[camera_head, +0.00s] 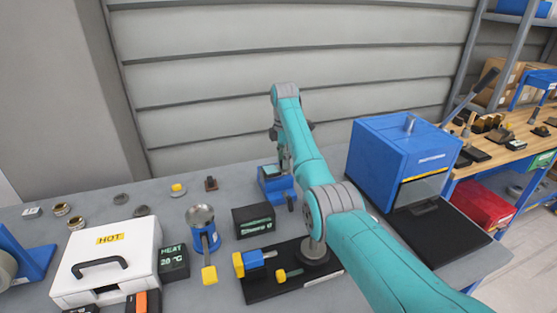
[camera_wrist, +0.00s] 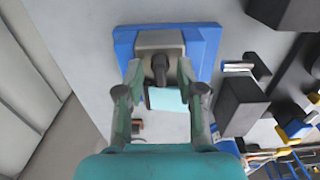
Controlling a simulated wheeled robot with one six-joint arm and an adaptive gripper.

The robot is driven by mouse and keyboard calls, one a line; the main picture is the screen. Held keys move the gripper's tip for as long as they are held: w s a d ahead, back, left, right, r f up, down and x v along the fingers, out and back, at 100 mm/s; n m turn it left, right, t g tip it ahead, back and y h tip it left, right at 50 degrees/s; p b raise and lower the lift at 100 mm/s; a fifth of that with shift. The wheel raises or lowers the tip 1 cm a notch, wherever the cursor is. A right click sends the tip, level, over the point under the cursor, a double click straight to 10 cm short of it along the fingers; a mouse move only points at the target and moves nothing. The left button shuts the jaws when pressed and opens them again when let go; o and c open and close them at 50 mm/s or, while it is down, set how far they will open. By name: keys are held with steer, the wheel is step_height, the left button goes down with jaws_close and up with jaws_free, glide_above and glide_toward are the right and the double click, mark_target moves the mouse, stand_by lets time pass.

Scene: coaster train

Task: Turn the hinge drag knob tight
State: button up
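In the wrist view, a dark knob (camera_wrist: 160,68) sits on a grey metal block (camera_wrist: 146,42) fixed to a blue base (camera_wrist: 205,45). I take this to be the hinge drag knob. My gripper (camera_wrist: 159,72) has its two fingers on either side of the knob, with a visible gap on each side. It looks open, and no contact with the knob shows. In the head view, the blue base (camera_head: 270,188) stands on the grey bench near the back wall. My gripper (camera_head: 284,163) is over it, and the knob is hidden there.
A dark display box (camera_head: 253,221) stands in front of the blue base. A blue machine (camera_head: 388,158) is to the right. A metal funnel cup on a blue stand (camera_head: 204,238) and a white HOT case (camera_head: 106,262) are to the left. Small parts lie along the back left.

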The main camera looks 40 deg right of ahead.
jaws_close()
